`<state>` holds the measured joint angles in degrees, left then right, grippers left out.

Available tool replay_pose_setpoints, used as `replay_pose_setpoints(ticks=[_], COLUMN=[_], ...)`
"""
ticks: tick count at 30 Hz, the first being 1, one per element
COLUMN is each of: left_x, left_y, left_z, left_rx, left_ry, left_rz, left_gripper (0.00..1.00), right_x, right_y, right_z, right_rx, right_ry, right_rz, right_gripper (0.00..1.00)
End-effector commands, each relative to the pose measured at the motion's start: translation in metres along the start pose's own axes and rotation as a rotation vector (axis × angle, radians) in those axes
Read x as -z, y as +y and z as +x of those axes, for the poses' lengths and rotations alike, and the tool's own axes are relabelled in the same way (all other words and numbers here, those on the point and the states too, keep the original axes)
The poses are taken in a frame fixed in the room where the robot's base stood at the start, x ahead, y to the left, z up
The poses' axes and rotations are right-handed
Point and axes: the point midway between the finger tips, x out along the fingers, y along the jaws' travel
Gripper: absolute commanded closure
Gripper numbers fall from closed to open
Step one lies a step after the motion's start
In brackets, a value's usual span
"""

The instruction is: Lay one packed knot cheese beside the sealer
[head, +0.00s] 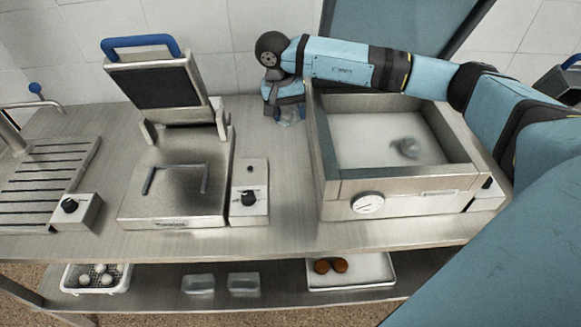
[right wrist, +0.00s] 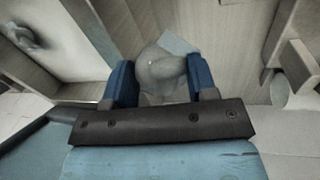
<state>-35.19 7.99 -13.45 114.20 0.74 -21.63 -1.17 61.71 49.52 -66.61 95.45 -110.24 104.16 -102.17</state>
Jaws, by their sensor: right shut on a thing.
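The sealer (head: 345,187) is a steel chamber with a dial on its front and its lid raised. A pale grey knotted thing (head: 405,148), apparently a knot cheese, lies on the chamber's white floor; it also shows in the right wrist view (right wrist: 30,42). My right gripper (head: 284,108) is low over the counter just left of the sealer. Its blue fingers are shut on a packed knot cheese (right wrist: 160,72), a greyish lump in clear film. In the head view the packed cheese (head: 291,119) is mostly hidden; I cannot tell whether it touches the counter.
A steel press (head: 175,192) with a raised, blue-handled lid and a knob box (head: 249,190) stand to the left. A slatted grill (head: 45,178) is farther left. The shelf below holds a white basket (head: 70,278), clear tubs (head: 198,284) and a tray (head: 370,284) with two brown balls.

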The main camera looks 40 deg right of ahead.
Motion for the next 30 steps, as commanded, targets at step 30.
replay_pose_setpoints(ticks=[30], left_x=[0.023], left_y=[0.001], left_z=[-0.015], left_rx=[-0.001], left_ry=[-0.001], left_rz=[0.000], left_gripper=[0.57], right_x=[-0.001], right_y=[-0.037], right_z=[0.179], right_rx=[-0.002], right_ry=[-0.001], right_rz=[-0.003], right_gripper=[0.71])
